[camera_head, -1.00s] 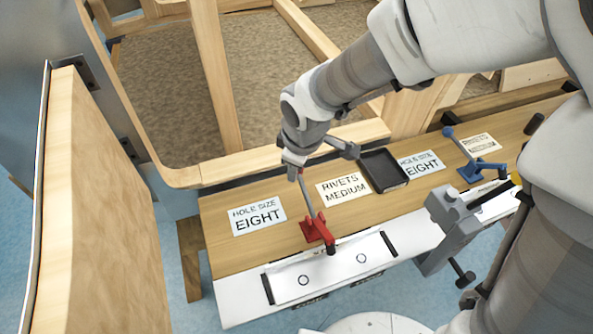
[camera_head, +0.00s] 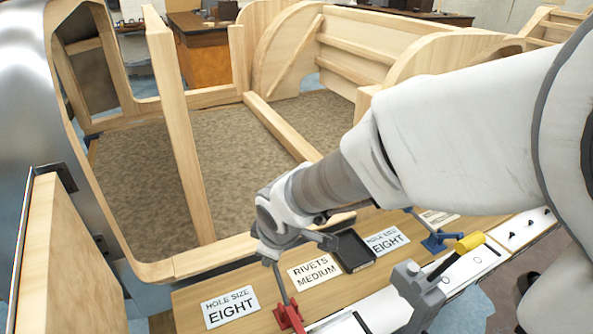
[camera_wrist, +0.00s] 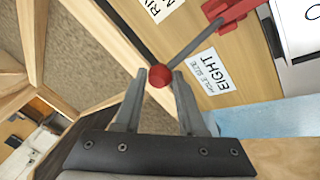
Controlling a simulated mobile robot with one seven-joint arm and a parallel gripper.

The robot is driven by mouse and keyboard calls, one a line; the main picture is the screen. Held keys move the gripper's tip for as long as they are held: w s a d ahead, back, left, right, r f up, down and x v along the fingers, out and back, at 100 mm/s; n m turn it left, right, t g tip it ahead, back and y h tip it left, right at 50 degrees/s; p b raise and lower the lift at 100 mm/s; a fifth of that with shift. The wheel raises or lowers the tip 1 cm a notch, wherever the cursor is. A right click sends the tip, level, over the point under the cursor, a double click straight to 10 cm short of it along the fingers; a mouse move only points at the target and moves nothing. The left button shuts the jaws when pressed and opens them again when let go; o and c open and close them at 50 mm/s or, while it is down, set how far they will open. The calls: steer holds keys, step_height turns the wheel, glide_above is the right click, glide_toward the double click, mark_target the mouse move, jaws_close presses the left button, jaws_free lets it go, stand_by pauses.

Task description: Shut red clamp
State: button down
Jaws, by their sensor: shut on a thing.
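The red clamp (camera_head: 289,317) sits on the wooden bench near its front edge, partly cut off by the bottom of the head view. Its grey lever stands raised, leaning slightly left toward my gripper. In the wrist view the red clamp base (camera_wrist: 232,12) is at the top, and its lever ends in a red ball knob (camera_wrist: 160,76). My gripper (camera_wrist: 160,80) is shut on this knob, with one finger on either side. In the head view my gripper (camera_head: 270,262) is at the top of the lever, and the knob is hidden there.
Signs reading EIGHT (camera_head: 230,307) and RIVETS MEDIUM (camera_head: 314,271) lie on the bench. A black tray (camera_head: 353,251), a blue clamp (camera_head: 436,242) and a yellow-headed hammer (camera_head: 468,243) are to the right. The wooden bodyframe (camera_head: 180,130) rises behind.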

steer(key=shift+s+d+f, duration=0.3)
steer(key=shift+s+f, duration=0.1)
steer(key=shift+f, duration=0.15)
steer(key=c, duration=0.5)
jaws_free()
steer(key=shift+r, duration=0.1)
steer(key=shift+w+a, duration=0.1)
steer(key=shift+r, duration=0.2)
steer(key=shift+r, duration=0.3)
steer(key=p+v, duration=0.7)
steer(key=v, duration=0.9)
steer(key=shift+r, duration=0.3)
